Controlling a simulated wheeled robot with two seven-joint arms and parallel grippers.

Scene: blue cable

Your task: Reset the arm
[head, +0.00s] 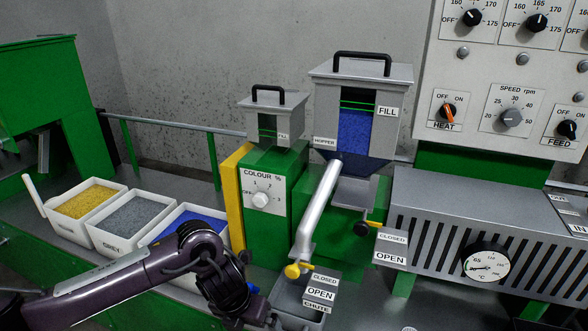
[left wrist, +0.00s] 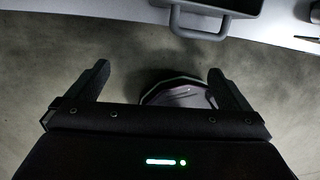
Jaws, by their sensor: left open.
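My left arm (head: 130,285), purple-grey with a black wrist, reaches in from the left in the head view, in front of the blue bin. Its gripper (left wrist: 158,85) is open in the left wrist view, with its two black fingers wide apart and nothing between them but floor and a purple-grey part of my own body below. In the head view the gripper points down and its fingertips cannot be made out. A grey container with a looped handle (left wrist: 200,25) shows beyond the fingers, apart from them. My right gripper is not in view.
White bins of yellow (head: 88,202), grey (head: 135,216) and blue granules (head: 185,222) stand left on the bench. The green colour unit (head: 270,215), blue-filled hopper (head: 355,130), silver pipe (head: 318,205), chute box (head: 300,300) and slotted grey housing (head: 470,220) stand to the right.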

